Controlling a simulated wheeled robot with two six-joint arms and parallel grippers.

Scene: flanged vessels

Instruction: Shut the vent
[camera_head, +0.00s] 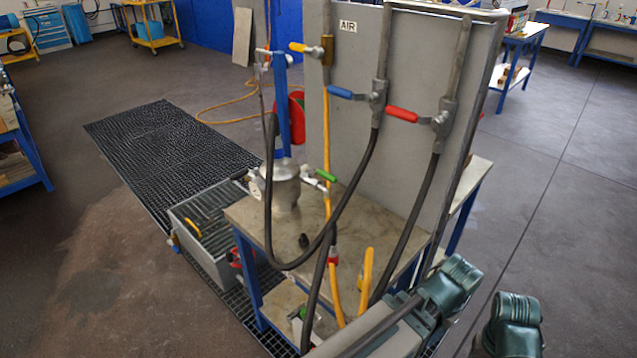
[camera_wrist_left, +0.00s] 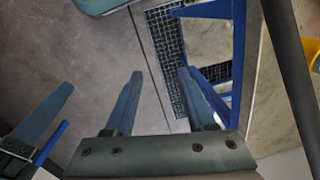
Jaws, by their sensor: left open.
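A grey metal vessel (camera_head: 283,190) stands on the bench top in the head view. A green-handled valve (camera_head: 325,176) sits at its right side, and a pale fitting (camera_head: 254,184) at its left. I cannot tell which valve is the vent, nor whether it is open. My left gripper (camera_wrist_left: 160,76) is open and empty in the left wrist view, pointing down past the blue bench frame (camera_wrist_left: 238,60), away from the vessel. Part of what looks like my right gripper (camera_wrist_left: 56,106) shows at the left edge there; its jaw state is unclear.
A grey panel (camera_head: 410,65) marked AIR rises from the bench (camera_head: 260,222), with yellow (camera_head: 298,47), blue (camera_head: 340,92) and red (camera_head: 401,113) valve handles. Black hoses (camera_head: 345,215) loop before the vessel. A grey bin (camera_head: 205,253) stands left.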

